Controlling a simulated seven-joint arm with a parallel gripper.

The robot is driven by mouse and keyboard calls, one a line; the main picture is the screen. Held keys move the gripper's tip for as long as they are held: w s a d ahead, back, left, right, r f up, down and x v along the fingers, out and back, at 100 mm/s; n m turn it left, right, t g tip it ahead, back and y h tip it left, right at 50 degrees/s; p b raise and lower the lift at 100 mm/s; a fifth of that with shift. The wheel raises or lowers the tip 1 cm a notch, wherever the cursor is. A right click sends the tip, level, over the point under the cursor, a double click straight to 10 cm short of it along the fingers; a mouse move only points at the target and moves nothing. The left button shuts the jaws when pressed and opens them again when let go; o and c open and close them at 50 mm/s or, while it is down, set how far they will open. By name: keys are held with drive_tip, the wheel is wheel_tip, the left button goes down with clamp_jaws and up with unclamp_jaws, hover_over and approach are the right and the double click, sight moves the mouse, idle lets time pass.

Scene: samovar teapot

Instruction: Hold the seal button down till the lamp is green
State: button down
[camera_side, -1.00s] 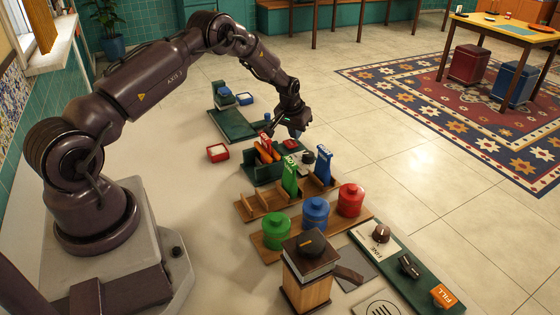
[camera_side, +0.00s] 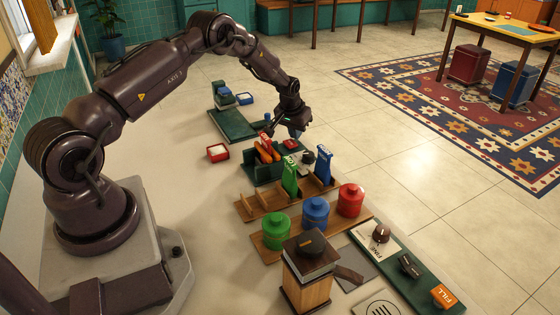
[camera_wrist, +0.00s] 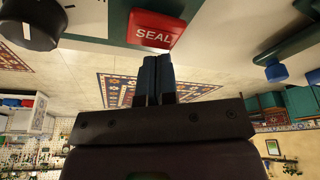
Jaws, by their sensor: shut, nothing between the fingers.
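My gripper's two dark fingers (camera_wrist: 158,62) are shut together and empty. Their tips meet the button's lower edge in the wrist picture; whether they touch or press it I cannot tell. I cannot make out a lamp or its colour in either view.
A black knob (camera_wrist: 30,22) stands left of the button in the wrist view. Green (camera_side: 291,175) and blue (camera_side: 323,165) upright pieces stand close by in the side view. Green, blue and red canisters (camera_side: 315,212) stand nearer the camera.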

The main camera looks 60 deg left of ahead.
sight(287, 144)
drive_tip(key=shift+g, duration=0.6)
drive_tip(key=s+f, duration=0.1)
drive_tip(key=f, duration=0.1)
drive_tip(key=s+d+f, duration=0.1)
drive_tip(key=s+f, duration=0.1)
drive_tip(key=shift+s+f, duration=0.1)
drive_tip(key=shift+f, duration=0.15)
drive_tip(key=shift+w+a+v, duration=0.1)
drive_tip(key=shift+w+v, duration=0.05)
drive_tip(key=shift+v, duration=0.7)
drive_tip(key=shift+w+a+v, duration=0.1)
drive_tip(key=shift+a+v, duration=0.05)
drive_tip(key=shift+v, duration=0.7)
drive_tip(key=shift+w+a+v, duration=0.1)
drive_tip(key=shift+w+v, duration=0.05)
drive_tip(key=shift+v, duration=0.7)
drive_tip(key=shift+w+d+f+h, duration=0.1)
drive_tip(key=shift+w+d+h, duration=0.1)
drive_tip(key=shift+d+h, duration=0.1)
